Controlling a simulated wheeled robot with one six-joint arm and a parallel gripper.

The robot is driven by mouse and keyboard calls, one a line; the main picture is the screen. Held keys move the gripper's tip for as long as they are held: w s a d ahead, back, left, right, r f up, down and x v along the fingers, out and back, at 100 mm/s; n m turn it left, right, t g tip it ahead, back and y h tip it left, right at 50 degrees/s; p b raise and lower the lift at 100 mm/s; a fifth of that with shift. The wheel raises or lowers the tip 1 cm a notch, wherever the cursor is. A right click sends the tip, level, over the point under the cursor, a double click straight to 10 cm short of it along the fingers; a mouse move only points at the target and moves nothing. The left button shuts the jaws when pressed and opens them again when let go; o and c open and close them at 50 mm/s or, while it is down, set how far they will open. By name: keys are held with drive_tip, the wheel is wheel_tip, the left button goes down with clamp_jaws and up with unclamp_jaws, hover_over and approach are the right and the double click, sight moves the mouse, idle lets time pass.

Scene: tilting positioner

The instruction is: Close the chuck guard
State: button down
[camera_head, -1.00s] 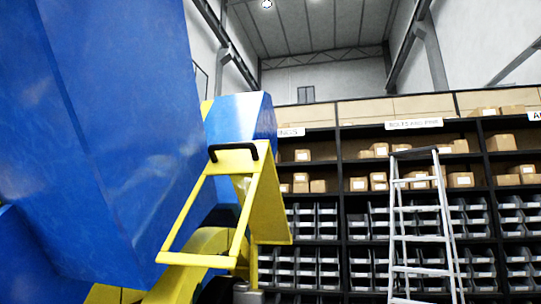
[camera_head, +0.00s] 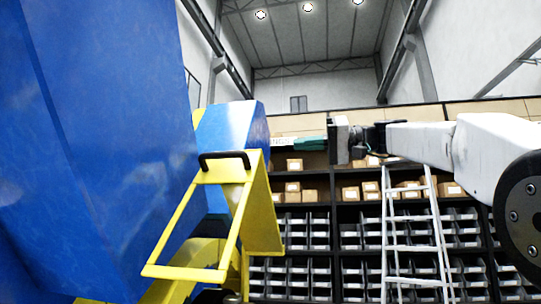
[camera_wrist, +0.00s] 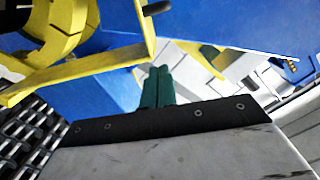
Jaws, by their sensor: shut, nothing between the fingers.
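The chuck guard (camera_head: 262,215) is a yellow frame with a black handle (camera_head: 224,160) on its upper edge. It stands tilted beside the blue positioner body (camera_head: 110,130). My gripper (camera_head: 303,144) has green fingers and reaches in from the right, to the right of the handle and a little above it, apart from the guard. In the wrist view its fingers (camera_wrist: 157,86) are together with nothing between them. Part of the yellow guard (camera_wrist: 85,72) and a dark handle end (camera_wrist: 157,7) show at the upper left there, apart from the fingertips.
A shelf rack with boxes and grey bins (camera_head: 305,235) stands behind. A white stepladder (camera_head: 412,235) stands in front of it at right. The large blue body blocks the left side. Open space lies between the guard and the ladder.

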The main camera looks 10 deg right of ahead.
sight(260, 156)
drive_tip(key=shift+w+a+f, duration=0.25)
drive_tip(key=shift+a+f, duration=0.3)
drive_tip(key=shift+a, duration=1.25)
drive_tip(key=shift+w+a+f, duration=0.25)
drive_tip(key=shift+a+f, duration=0.25)
drive_tip(key=shift+a, duration=1.35)
drive_tip(key=shift+w+a+f, duration=0.25)
drive_tip(key=shift+a+f, duration=0.3)
drive_tip(key=shift+a, duration=1.25)
drive_tip(key=shift+f, duration=0.1)
